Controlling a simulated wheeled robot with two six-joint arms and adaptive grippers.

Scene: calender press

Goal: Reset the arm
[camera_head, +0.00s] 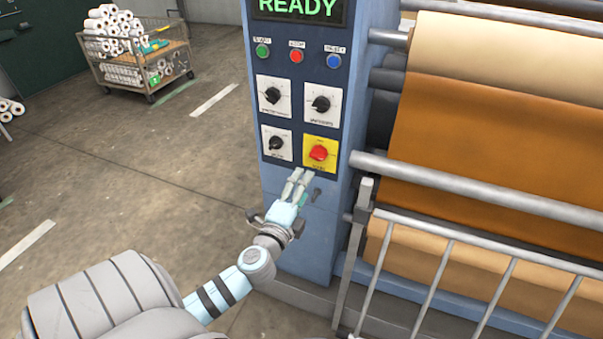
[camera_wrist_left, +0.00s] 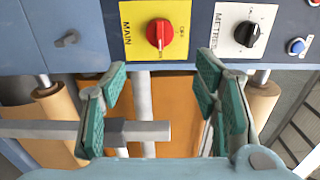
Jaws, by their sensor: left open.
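My left gripper (camera_head: 297,181) is in front of the blue control panel (camera_head: 265,187), just below the red main switch (camera_head: 318,153) on its yellow plate. In the left wrist view, my left gripper (camera_wrist_left: 160,108) is open with its green-padded fingers spread and nothing between them. The red main switch (camera_wrist_left: 160,33) lies beyond the fingertips there, apart from them. My right gripper is in neither view.
The panel has black knobs (camera_head: 321,104), green, red and blue buttons (camera_head: 296,56), and a display reading READY (camera_head: 298,8). Rollers with brown sheet (camera_head: 480,140) and a metal railing (camera_head: 455,232) stand at right. A cart of white rolls (camera_head: 135,50) is far left. Open floor (camera_head: 130,150) lies left.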

